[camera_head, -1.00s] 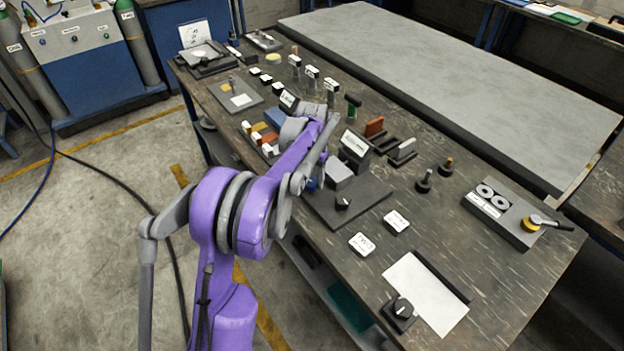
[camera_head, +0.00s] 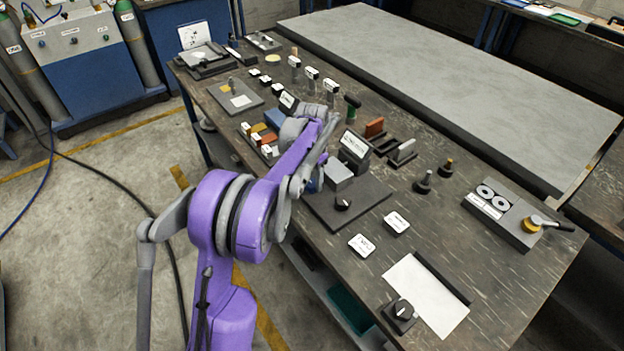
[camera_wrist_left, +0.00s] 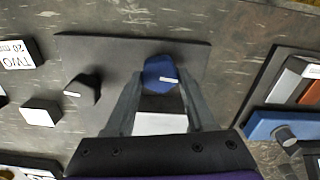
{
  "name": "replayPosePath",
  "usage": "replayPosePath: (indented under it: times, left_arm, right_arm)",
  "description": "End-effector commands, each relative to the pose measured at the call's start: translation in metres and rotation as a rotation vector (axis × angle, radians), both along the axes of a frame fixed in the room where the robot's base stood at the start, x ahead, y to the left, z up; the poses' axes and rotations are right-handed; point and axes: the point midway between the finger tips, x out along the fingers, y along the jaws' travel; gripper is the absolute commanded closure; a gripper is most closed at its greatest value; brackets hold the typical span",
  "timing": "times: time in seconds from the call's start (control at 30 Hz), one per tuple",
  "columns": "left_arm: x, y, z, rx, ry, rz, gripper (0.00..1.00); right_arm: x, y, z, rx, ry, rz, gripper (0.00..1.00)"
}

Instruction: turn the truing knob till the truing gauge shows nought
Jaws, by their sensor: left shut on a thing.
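A black plate (camera_head: 367,197) on the bench carries a black knob (camera_head: 342,203), a grey block (camera_head: 338,177) and a dark display box with a pale screen (camera_head: 355,144), perhaps the truing gauge; its reading is too small to make out. In the left wrist view a blue knob with a white mark (camera_wrist_left: 160,74) sits on the same plate. My left gripper (camera_wrist_left: 161,78) is shut on the blue knob, a finger on each side. The black knob (camera_wrist_left: 83,89) stands apart to the left there. In the head view my purple arm mostly hides the blue knob and gripper.
Coloured blocks (camera_head: 262,137) stand left of my arm. A device with two dials (camera_head: 515,213) is at the right.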

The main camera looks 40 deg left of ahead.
Motion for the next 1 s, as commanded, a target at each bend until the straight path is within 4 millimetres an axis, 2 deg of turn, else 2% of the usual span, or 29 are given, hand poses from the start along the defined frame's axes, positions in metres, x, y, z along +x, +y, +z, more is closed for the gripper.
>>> replayPosePath:
  times: [0.03,0.07,0.2,0.57,0.67,1.0]
  left_arm:
    - [0.0,0.0,0.001,0.001,-0.002,0.001,1.0]
    - [0.0,0.0,0.001,0.001,-0.002,0.001,0.42]
    - [0.0,0.0,0.0,0.001,-0.001,0.001,0.16]
    - [0.0,0.0,0.004,0.0,0.0,0.001,0.15]
    - [0.0,0.0,0.016,0.0,0.0,0.001,0.15]
    - [0.0,0.0,0.083,0.0,-0.001,0.001,0.15]
  right_arm:
    - [0.0,0.0,0.0,0.0,0.0,0.0,0.15]
    - [0.0,0.0,0.0,0.0,0.0,0.0,0.15]
    - [0.0,0.0,0.0,0.0,0.0,0.0,0.15]
    - [0.0,0.0,0.0,0.0,0.0,0.0,0.15]
    - [0.0,0.0,0.001,0.0,-0.001,0.0,0.15]
    - [0.001,0.0,0.005,0.0,-0.003,0.0,0.15]
